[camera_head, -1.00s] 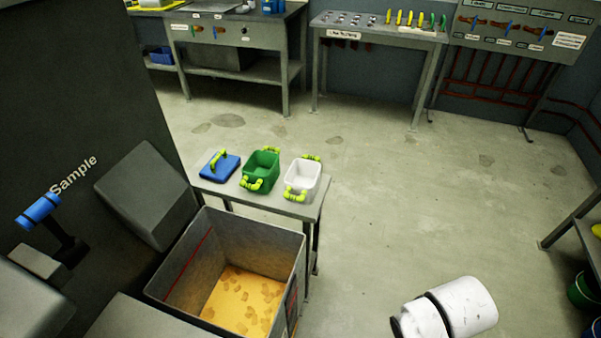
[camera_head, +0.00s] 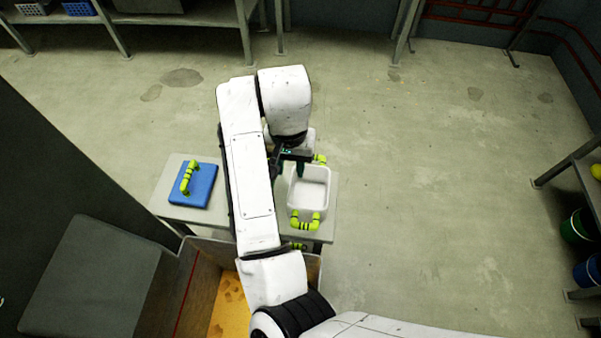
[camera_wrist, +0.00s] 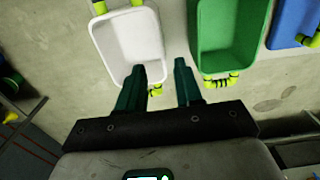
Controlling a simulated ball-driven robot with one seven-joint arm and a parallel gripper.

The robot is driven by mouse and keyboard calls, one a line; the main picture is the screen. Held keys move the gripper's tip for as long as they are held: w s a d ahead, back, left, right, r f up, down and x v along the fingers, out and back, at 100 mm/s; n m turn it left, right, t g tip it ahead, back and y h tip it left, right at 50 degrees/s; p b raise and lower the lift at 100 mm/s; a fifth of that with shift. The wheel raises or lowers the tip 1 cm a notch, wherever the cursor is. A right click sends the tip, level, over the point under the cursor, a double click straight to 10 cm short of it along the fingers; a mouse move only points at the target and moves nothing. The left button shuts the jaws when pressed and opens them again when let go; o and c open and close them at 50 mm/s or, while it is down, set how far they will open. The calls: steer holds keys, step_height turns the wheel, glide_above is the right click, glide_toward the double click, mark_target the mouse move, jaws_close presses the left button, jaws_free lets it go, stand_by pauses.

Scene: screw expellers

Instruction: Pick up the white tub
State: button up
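The white tub (camera_head: 312,188) stands on the small grey table, with yellow-green handles at both ends. It also shows in the wrist view (camera_wrist: 128,45), at upper left. My gripper (camera_wrist: 159,68) is open and empty. In the wrist view its left finger overlaps the tub's near right corner, and its right finger is over the gap beside the green tub. In the head view my gripper (camera_head: 290,165) is at the tub's far left side. Whether a finger touches the tub or reaches inside it cannot be told.
A green tub (camera_wrist: 228,35) stands close beside the white one; my arm mostly hides it in the head view. A blue object with a handle (camera_head: 199,190) lies at the table's left. A grey bin (camera_head: 208,262) stands in front. Floor right of the table (camera_head: 330,236) is clear.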

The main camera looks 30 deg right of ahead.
mark_target(291, 189)
steer(key=shift+a+f, duration=0.15)
steer(key=shift+f, duration=5.2)
jaws_close()
